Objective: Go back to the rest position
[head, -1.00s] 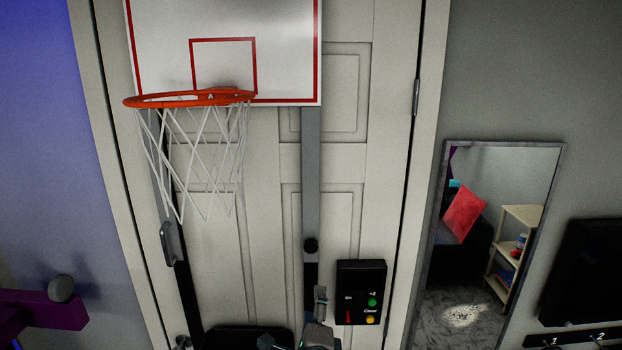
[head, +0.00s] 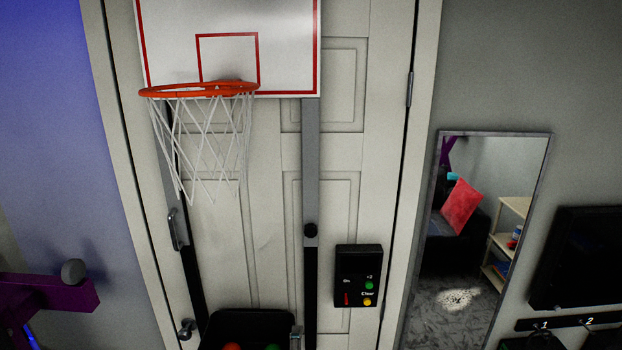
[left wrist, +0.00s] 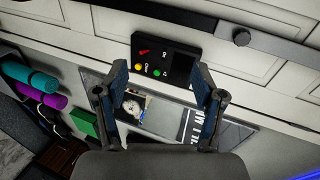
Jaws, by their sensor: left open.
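My left gripper (left wrist: 165,98) is open and empty in the left wrist view, with its two fingers spread apart. Beyond the fingertips is the black control box (left wrist: 182,68) with red, yellow and green buttons, apart from the fingers. In the head view the same control box (head: 358,275) hangs on the white door. A small grey piece at the bottom edge of the head view may be part of my left gripper; too little shows to tell. My right gripper is in neither view.
A basketball hoop (head: 198,90) with a white net hangs on the door (head: 270,215). Below is a black bin (head: 225,318) with coloured balls. A mirror (head: 545,165) leans at right, and a purple bar (head: 75,292) juts in at left.

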